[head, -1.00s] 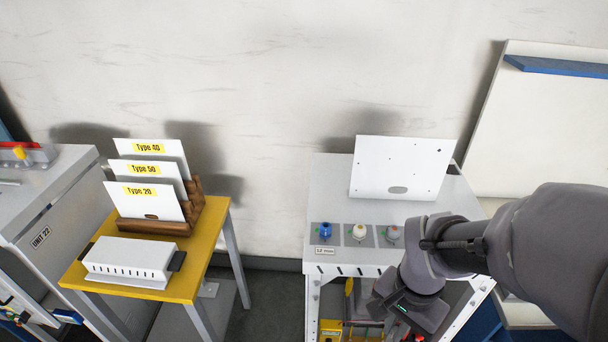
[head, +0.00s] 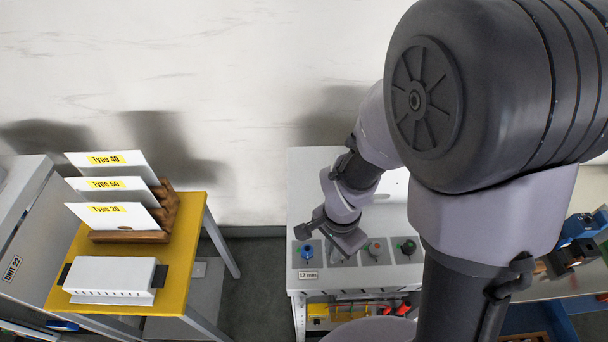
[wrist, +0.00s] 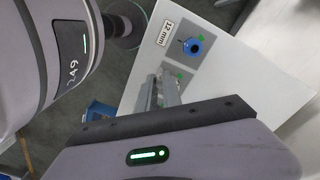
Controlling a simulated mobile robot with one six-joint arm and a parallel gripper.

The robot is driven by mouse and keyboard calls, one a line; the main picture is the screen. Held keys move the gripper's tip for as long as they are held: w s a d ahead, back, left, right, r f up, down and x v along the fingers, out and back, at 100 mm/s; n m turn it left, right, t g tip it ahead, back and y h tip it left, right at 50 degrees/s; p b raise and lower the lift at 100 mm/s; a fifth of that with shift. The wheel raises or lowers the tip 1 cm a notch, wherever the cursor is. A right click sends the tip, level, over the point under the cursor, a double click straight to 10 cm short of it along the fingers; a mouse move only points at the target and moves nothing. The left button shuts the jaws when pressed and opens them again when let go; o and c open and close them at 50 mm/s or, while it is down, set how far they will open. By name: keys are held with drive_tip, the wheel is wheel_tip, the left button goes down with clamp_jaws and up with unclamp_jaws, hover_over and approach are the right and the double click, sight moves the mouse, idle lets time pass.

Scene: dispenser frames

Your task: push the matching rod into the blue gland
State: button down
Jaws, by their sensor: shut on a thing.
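The blue gland (head: 306,250) stands on a grey plate at the left of the white table, behind a "12 mm" label (head: 309,275). The blue gland (wrist: 195,46) also shows in the wrist view, its dark opening facing the camera and apparently empty. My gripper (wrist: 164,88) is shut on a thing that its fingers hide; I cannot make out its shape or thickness. The fingers are beside the gland, over the neighbouring plate, apart from the gland. In the head view, my gripper's body stands over that plate and hides the fingertips.
A red-topped gland (head: 375,248) and a green-topped one (head: 408,247) stand farther right in the row. A yellow side table (head: 187,230) at left bears type cards (head: 110,215) and a white slotted box (head: 112,277). My arm covers much of the right side.

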drive_tip(key=shift+w+a+f+b, duration=0.15)
drive_tip(key=shift+w+a+f, duration=0.6)
drive_tip(key=shift+a, duration=0.2)
drive_tip(key=shift+w+a+f+b, duration=0.15)
drive_tip(key=shift+w+a+f, duration=0.6)
drive_tip(key=shift+a, duration=0.2)
drive_tip(key=shift+w+a+f+b, duration=0.15)
drive_tip(key=shift+w+a+f, duration=0.55)
drive_tip(key=shift+a, duration=0.25)
drive_tip(key=c, duration=1.5)
unclamp_jaws()
